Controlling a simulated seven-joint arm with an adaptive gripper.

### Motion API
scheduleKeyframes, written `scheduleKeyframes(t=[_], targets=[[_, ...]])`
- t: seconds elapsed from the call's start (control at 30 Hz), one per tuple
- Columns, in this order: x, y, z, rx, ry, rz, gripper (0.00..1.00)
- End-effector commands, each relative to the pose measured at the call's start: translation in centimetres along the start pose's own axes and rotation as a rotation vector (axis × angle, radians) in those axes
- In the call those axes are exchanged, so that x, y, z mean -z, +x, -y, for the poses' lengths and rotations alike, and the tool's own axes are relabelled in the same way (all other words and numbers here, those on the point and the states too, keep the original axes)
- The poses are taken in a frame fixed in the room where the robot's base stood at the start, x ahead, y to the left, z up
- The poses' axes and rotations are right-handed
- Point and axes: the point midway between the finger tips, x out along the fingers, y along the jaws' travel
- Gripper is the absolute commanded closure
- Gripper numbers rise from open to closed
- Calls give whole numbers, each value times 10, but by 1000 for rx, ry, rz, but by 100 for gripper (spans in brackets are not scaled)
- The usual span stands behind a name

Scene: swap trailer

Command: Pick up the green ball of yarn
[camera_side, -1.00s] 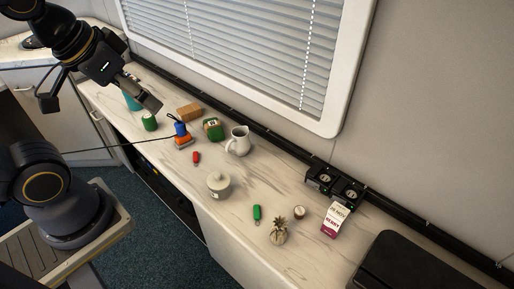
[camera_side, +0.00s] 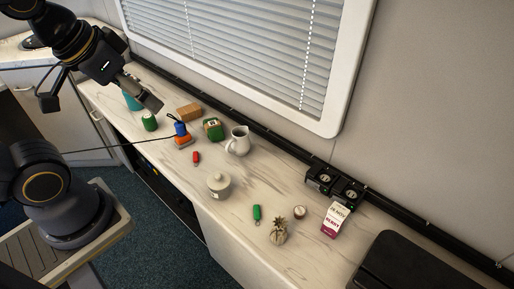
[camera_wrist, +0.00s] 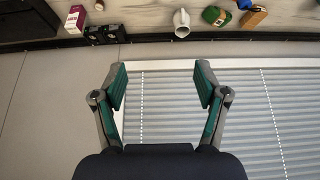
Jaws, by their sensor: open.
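The green ball of yarn (camera_side: 213,128), with a pale label on it, lies on the marbled counter (camera_side: 262,183) between the brown block and the white jug. It also shows near the top edge of the wrist view (camera_wrist: 215,16). My gripper (camera_side: 150,101) is above the far left part of the counter, apart from the yarn and up to its left in the side view. In the wrist view my gripper (camera_wrist: 161,84) has its two fingers spread wide, with nothing between them but window blinds beyond.
The brown block (camera_side: 189,112) and white jug (camera_side: 238,141) flank the yarn. An orange-and-blue item (camera_side: 182,135), green can (camera_side: 149,121), red item (camera_side: 196,158) and lidded pot (camera_side: 218,185) stand nearby. Window blinds (camera_side: 250,50) rise behind the counter.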

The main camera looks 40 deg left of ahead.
Motion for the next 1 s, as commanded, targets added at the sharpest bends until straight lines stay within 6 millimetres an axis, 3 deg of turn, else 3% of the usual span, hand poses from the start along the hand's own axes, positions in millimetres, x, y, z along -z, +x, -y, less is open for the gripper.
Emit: scheduleKeyframes(t=[0.1, 0.37, 0.53, 0.7, 0.8, 0.87, 1.0], targets=[[0, 0, 0, 0, 0, 0, 13], [0, 0, 0, 0, 2, 0, 13], [0, -2, 0, 0, 117, 7, 13], [61, -40, 4, 21, 370, -63, 13], [105, -49, 17, 48, 474, -51, 13], [131, -49, 29, 63, 523, -33, 13], [191, -34, 71, 96, 613, 27, 13]])
